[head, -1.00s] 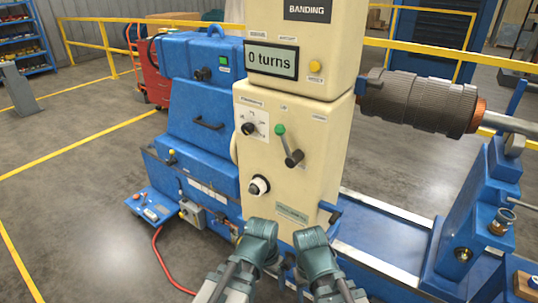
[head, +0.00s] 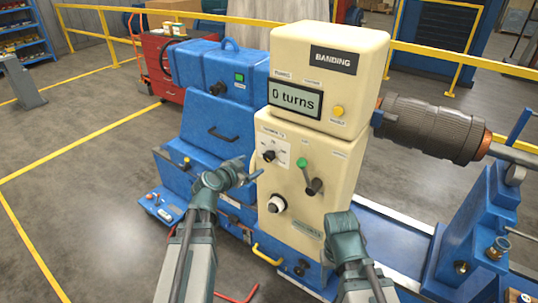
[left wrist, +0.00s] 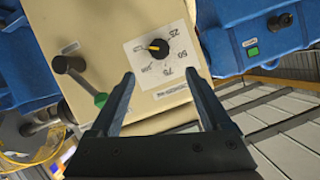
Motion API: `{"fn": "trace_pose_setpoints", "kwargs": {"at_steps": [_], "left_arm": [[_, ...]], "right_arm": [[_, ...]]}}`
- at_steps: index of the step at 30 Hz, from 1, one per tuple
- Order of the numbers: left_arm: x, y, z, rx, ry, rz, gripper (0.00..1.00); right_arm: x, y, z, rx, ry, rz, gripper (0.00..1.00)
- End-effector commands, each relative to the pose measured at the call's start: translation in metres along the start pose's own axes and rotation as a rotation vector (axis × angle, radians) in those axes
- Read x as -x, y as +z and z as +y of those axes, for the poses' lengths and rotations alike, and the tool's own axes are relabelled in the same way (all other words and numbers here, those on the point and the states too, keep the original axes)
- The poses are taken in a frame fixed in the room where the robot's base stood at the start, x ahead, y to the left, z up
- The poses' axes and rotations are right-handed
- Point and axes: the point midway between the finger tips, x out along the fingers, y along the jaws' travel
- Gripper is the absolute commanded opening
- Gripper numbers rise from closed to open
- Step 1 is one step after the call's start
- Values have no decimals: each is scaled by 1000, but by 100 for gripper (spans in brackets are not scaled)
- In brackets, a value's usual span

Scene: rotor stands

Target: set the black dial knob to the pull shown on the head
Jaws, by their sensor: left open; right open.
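The black dial knob (head: 269,156) sits on a white scale plate on the cream cabinet's front. In the left wrist view the knob (left wrist: 158,48) has a pale yellow pointer towards the picture's left; 25, 50 and 75 stand round its right side. The head's display (head: 295,101) reads "0 turns", and the plate above (head: 334,60) reads "BANDING"; I can read no pull figure. My left gripper (head: 256,174) is open and empty, just left of and below the knob, its fingers apart from it (left wrist: 162,100). My right gripper (head: 340,217) is low before the cabinet; its fingertips are unclear.
A green-tipped lever (head: 303,164) stands right of the knob, with a black and white knob (head: 277,204) below. A yellow button (head: 338,111) is beside the display. The blue machine body (head: 215,110) stands left, a dark roller (head: 430,127) right. Open floor lies left.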

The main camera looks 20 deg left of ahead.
Motion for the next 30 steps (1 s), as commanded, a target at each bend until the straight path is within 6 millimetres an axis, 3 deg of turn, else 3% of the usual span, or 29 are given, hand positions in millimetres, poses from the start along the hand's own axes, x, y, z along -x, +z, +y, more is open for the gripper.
{"fn": "trace_pose_setpoints", "kwargs": {"at_steps": [18,24,30], "left_arm": [[-114,2,1,-1,4,-1,81],[-131,1,1,0,2,-1,81],[-135,0,1,0,2,-1,81]], "right_arm": [[-43,-2,-4,9,2,0,59],[-48,-3,-4,11,2,0,59],[-49,-3,-4,12,2,0,59]]}}
